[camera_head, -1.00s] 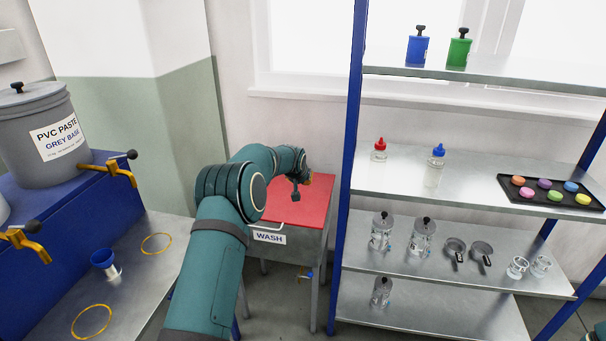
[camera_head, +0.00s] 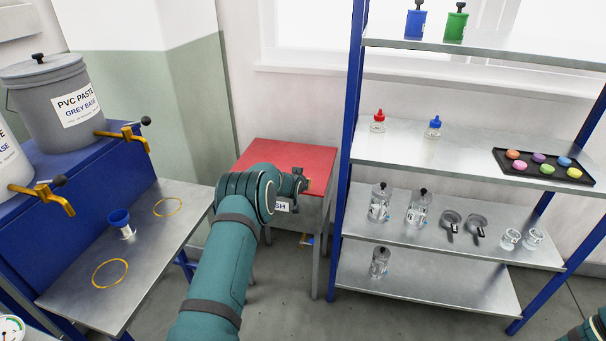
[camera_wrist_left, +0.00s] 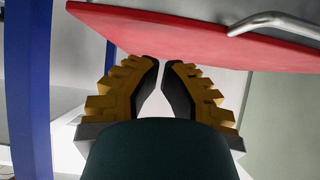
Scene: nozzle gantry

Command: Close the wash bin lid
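The wash bin (camera_head: 326,215) is a grey box on legs, with its red lid (camera_head: 290,155) lying about flat across the top. I cannot tell whether a small gap is left under it. The label is mostly hidden behind my left wrist. My left gripper (camera_head: 304,183) is at the lid's front right edge. In the left wrist view the red lid (camera_wrist_left: 200,38) and its metal handle (camera_wrist_left: 270,20) are beyond the fingertips. My left gripper (camera_wrist_left: 161,62) has its tips almost together with nothing between them. My right gripper is out of view.
A blue-framed shelf unit (camera_head: 440,155) stands close to the bin's right. Floor between bench and bin is open.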

